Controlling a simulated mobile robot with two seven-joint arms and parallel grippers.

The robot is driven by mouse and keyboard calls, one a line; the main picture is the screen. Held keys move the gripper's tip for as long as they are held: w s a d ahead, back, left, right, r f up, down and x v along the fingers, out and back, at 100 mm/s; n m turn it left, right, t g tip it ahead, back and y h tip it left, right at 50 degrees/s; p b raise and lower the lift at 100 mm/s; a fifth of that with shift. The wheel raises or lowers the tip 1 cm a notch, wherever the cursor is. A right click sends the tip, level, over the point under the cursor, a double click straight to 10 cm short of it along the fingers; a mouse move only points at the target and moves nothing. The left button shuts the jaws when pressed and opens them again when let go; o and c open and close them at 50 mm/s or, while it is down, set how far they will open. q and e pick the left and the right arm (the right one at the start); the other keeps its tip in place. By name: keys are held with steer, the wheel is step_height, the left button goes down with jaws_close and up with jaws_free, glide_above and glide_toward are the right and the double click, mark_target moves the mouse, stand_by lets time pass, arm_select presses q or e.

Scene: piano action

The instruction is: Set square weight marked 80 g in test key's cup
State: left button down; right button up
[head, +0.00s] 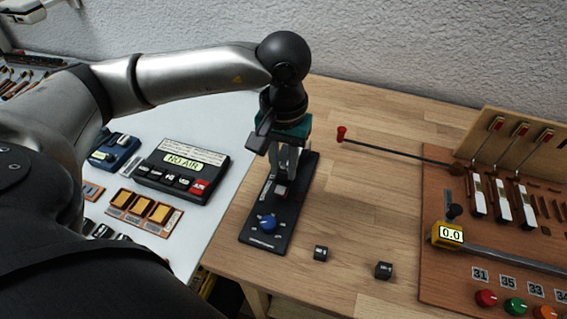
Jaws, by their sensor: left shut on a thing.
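My left gripper (282,183) points down over a black panel (258,238) with a blue knob (268,224). Its fingers are shut on a small greyish block (281,190) at the panel; its marking cannot be read. Two dark square weights stand on the wood table to the right, a nearer-left weight (320,253) and a weight further right (383,270); their labels are too small to read. White keys (503,204) stand in the wooden key rig at right. I cannot tell which is the test key, and no cup is clear. My right gripper is out of view.
A yellow gauge (449,234) reads 0.0 on the rig board (436,273). A thin rod with a red end (342,133) reaches left from the rig.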

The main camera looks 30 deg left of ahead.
arm_select(q)
steer(key=shift+f+b, duration=0.25)
steer(key=shift+b, duration=0.55)
stand_by(0.7)
stand_by(0.3)
steer(key=c, duration=0.6)
jaws_free()
